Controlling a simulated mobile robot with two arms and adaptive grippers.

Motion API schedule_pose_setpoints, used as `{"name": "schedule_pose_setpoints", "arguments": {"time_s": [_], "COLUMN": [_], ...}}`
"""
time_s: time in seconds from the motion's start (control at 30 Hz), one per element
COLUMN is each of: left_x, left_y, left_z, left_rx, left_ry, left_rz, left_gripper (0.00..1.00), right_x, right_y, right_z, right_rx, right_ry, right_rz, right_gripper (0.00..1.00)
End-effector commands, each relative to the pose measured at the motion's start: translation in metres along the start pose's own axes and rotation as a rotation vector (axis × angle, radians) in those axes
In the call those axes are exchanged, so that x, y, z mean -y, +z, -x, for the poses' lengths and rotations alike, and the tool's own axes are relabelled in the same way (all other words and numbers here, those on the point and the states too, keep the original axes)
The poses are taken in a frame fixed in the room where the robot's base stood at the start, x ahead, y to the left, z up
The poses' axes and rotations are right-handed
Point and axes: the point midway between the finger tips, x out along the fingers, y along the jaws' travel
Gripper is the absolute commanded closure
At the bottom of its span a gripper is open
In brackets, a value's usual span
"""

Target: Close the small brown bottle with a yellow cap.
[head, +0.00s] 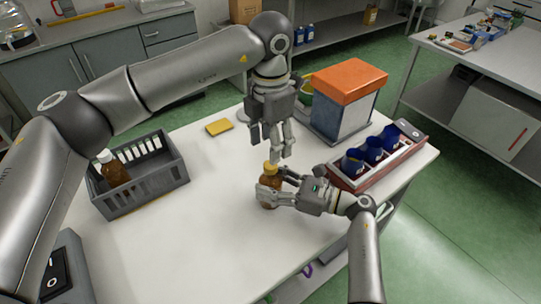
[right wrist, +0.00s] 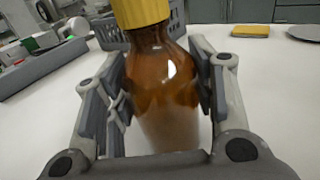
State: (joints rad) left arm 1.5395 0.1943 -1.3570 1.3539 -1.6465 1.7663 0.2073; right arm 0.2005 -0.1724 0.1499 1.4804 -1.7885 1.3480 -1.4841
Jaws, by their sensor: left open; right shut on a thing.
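The small brown bottle (head: 268,203) stands upright on the white table. A yellow cap (head: 271,168) sits on its mouth; I cannot tell how tight it is. My right gripper (head: 271,190) is shut around the bottle's body from the right. In the right wrist view the brown bottle (right wrist: 165,85) is upright between the two fingers, with the yellow cap (right wrist: 140,12) cut off by the top edge. My left gripper (head: 271,150) is open and empty, fingers pointing down, just above the cap. It does not show in the right wrist view.
A grey crate (head: 145,197) at the left holds a brown bottle (head: 115,173) with a white cap. A yellow pad (head: 219,127) lies at the back. An orange-topped box (head: 347,85) and a tray (head: 352,183) with blue containers stand at the right. The table's front is clear.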

Motion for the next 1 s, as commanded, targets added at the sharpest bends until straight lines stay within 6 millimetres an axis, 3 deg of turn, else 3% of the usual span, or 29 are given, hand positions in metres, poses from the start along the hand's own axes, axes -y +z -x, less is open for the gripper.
{"name": "schedule_pose_setpoints", "arguments": {"time_s": [0.1, 0.3, 0.67, 0.7, 0.87, 1.0], "left_x": [0.0, 0.0, 0.0, 0.0, 0.0, 0.0], "left_y": [0.001, 0.0, 0.0, 0.0, 0.0, 0.0], "left_z": [0.026, 0.05, 0.056, 0.056, 0.056, 0.056], "left_rx": [0.002, 0.0, -0.001, -0.001, -0.001, -0.001], "left_ry": [0.002, 0.0, 0.0, 0.0, 0.0, 0.0], "left_rz": [0.0, 0.0, 0.0, 0.0, 0.0, 0.0], "left_gripper": [0.48, 0.48, 0.48, 0.48, 0.48, 0.48], "right_x": [0.0, 0.0, 0.0, 0.0, 0.0, 0.0], "right_y": [0.0, 0.0, 0.0, 0.0, 0.0, 0.0], "right_z": [0.0, 0.0, 0.0, 0.0, 0.0, 0.0], "right_rx": [0.0, 0.0, 0.0, 0.0, 0.0, 0.0], "right_ry": [0.0, 0.0, 0.0, 0.0, 0.0, 0.0], "right_rz": [0.0, 0.0, 0.0, 0.0, 0.0, 0.0], "right_gripper": [1.0, 1.0, 1.0, 0.47, 0.26, 0.24]}}
